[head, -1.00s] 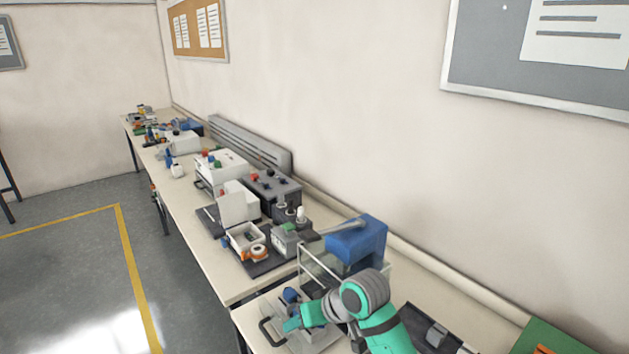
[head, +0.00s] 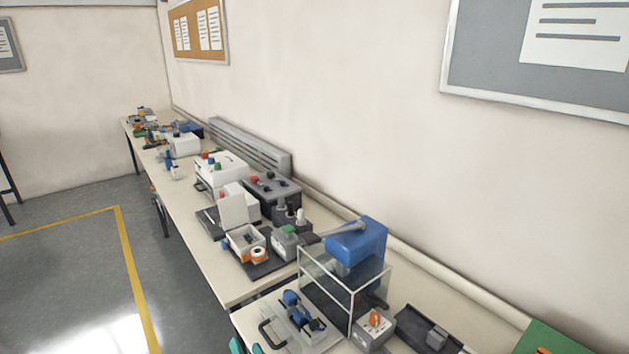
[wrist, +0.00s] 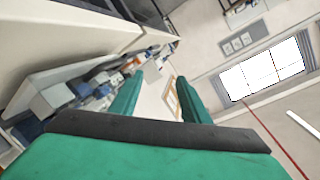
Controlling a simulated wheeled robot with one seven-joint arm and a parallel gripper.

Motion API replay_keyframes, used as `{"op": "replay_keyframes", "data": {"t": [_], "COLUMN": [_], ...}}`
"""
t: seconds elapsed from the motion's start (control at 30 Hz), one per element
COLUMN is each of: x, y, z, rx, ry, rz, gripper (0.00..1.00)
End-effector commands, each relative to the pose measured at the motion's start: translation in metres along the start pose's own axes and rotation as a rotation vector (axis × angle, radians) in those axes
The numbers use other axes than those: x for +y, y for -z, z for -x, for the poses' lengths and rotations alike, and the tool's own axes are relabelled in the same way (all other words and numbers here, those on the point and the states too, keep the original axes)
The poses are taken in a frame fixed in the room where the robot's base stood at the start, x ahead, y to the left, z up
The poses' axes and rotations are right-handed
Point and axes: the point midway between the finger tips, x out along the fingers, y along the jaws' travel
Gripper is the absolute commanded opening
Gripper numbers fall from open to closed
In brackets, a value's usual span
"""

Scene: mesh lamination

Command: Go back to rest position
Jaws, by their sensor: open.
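My gripper (wrist: 155,100) shows in the wrist view as two green fingers set apart on a dark bar, with nothing between them. It is open and empty, and points past the bench toward the wall and ceiling. In the head view only small teal parts of my arm show at the bottom edge, left of the near bench.
A blue press (head: 357,240) with a clear guard frame stands on the near bench. In front are a handled plate with blue parts (head: 298,318), a grey box with an orange switch (head: 373,328) and a dark tray (head: 423,331). The floor (head: 70,270) at left is clear.

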Motion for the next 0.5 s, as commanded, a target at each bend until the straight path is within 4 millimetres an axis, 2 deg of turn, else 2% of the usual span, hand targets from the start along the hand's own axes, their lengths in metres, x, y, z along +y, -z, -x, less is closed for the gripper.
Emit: {"op": "replay_keyframes", "data": {"t": [0.03,0.27,0.5], "x": [0.003,0.026,0.050], "y": [-0.013,-0.055,-0.098], "z": [0.009,0.055,0.124], "rx": [0.021,0.124,0.188], "ry": [-0.020,-0.138,-0.280], "rz": [-0.019,-0.043,-0.004], "gripper": [0.42,0.42,0.42]}}
